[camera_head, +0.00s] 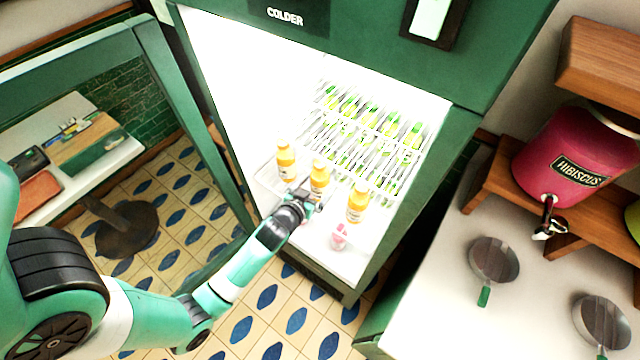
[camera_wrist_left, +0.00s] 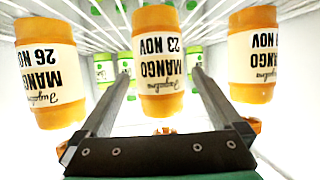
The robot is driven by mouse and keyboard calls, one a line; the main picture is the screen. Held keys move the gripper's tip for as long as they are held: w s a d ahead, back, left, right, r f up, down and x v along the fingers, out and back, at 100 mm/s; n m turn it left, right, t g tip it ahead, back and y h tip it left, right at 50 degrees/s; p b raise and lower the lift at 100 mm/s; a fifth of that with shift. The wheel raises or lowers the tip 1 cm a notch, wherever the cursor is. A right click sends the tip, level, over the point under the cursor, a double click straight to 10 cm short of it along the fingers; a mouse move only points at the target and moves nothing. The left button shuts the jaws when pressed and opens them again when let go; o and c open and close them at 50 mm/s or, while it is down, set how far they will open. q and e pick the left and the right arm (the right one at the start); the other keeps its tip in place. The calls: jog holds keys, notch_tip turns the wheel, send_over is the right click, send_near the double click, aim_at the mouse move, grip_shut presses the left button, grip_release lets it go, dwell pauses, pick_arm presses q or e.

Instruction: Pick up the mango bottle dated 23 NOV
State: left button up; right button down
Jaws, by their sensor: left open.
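Three orange mango bottles stand in a row at the front of the lit cooler shelf. The one dated 23 NOV is the middle bottle (camera_head: 319,176), and it is central in the left wrist view (camera_wrist_left: 158,70), its label upside down. My left gripper (camera_head: 305,197) is open in front of this bottle. In the wrist view its fingers lie on either side of the bottle, with no visible grip; how deep it sits between them I cannot tell. A bottle dated 26 NOV (camera_wrist_left: 45,75) is at the wrist view's left. The right-hand bottle's date (camera_wrist_left: 254,55) is partly cut off.
Wire racks with several green-capped bottles (camera_head: 367,115) are behind. A small pink bottle (camera_head: 338,236) stands at the shelf's front, right of my gripper. The open cooler door (camera_head: 190,90) is left; a counter (camera_head: 430,300) is right.

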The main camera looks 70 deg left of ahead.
pick_arm(q)
jog(key=shift+x, duration=1.2)
grip_shut()
